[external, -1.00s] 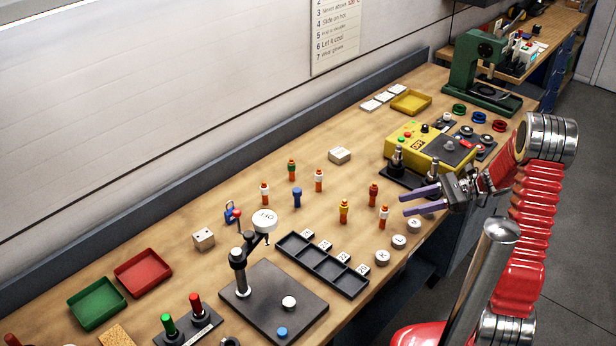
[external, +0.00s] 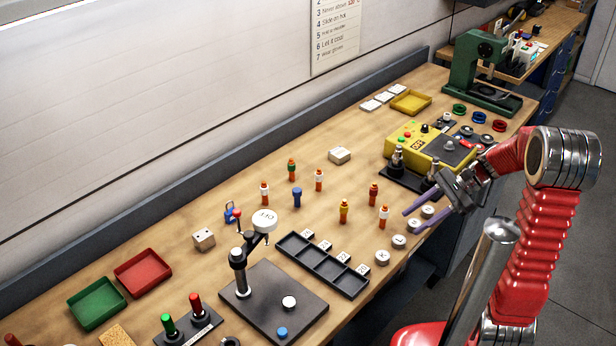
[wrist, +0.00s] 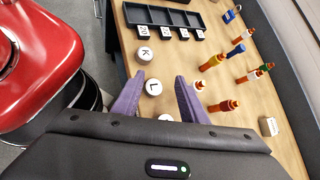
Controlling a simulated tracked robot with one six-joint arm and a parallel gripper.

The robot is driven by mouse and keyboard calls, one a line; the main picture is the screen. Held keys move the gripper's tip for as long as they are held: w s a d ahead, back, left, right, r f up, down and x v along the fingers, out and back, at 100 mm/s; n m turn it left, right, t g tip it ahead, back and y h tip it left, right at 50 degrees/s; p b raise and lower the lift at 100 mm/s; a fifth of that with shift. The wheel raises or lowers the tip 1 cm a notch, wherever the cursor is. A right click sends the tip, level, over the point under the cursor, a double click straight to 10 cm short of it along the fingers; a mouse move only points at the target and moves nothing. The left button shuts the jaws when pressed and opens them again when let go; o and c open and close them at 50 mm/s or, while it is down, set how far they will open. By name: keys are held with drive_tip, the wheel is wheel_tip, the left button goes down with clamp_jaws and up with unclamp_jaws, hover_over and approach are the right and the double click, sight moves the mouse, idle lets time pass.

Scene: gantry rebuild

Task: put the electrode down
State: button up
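My gripper (external: 412,221) is low at the bench's front edge, its two purple fingers spread over a row of round white lettered discs (external: 381,257). It is open in the wrist view (wrist: 160,80), with a clear gap and nothing held. A disc marked L (wrist: 153,87) shows in that gap, apart from both fingers. I cannot tell for sure which thing is the electrode. Several upright coloured pegs, such as an orange and white one (external: 384,216) and a blue one (external: 297,197), stand on the bench beyond the fingers.
A black compartment tray (external: 325,263) lies left of the discs, its compartments looking empty. A yellow control box (external: 410,140) and a dark stand with metal posts (external: 397,160) are behind the gripper. A black press stand (external: 240,275) is farther left. Bare bench lies around the pegs.

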drive_tip(key=s+d+r+n+t+h, duration=0.6)
drive_tip(key=s+d+r+n+h, duration=0.1)
drive_tip(key=n, duration=0.5)
drive_tip(key=s+d+h, duration=0.1)
drive_tip(key=d+h, duration=0.1)
drive_tip(key=d, duration=0.1)
drive_tip(key=shift+r+t+h, duration=0.2)
drive_tip(key=shift+t+h, duration=0.2)
drive_tip(key=shift+o, duration=0.5)
drive_tip(key=shift+w, duration=0.1)
drive_tip(key=w+a+n+t+y, duration=0.1)
drive_tip(key=w+a, duration=0.3)
drive_tip(key=w, duration=0.3)
drive_tip(key=w+a+r+n+t, duration=0.1)
drive_tip(key=w+a+t, duration=0.15)
drive_tip(key=w, duration=0.55)
drive_tip(key=w+a+n+t+y, duration=0.1)
drive_tip(key=w+a, duration=0.3)
drive_tip(key=w, duration=0.3)
drive_tip(key=w+a+f+n+y, duration=0.2)
drive_tip(key=w+a+y, duration=0.1)
drive_tip(key=a, duration=0.8)
drive_tip(key=w+a+f+n+y, duration=0.2)
drive_tip(key=w+a, duration=0.4)
drive_tip(key=a, duration=0.5)
drive_tip(key=shift+a+f+n+t+y, duration=0.3)
drive_tip(key=shift+a+f+t+y, duration=0.1)
drive_tip(key=shift+f+y, duration=0.25)
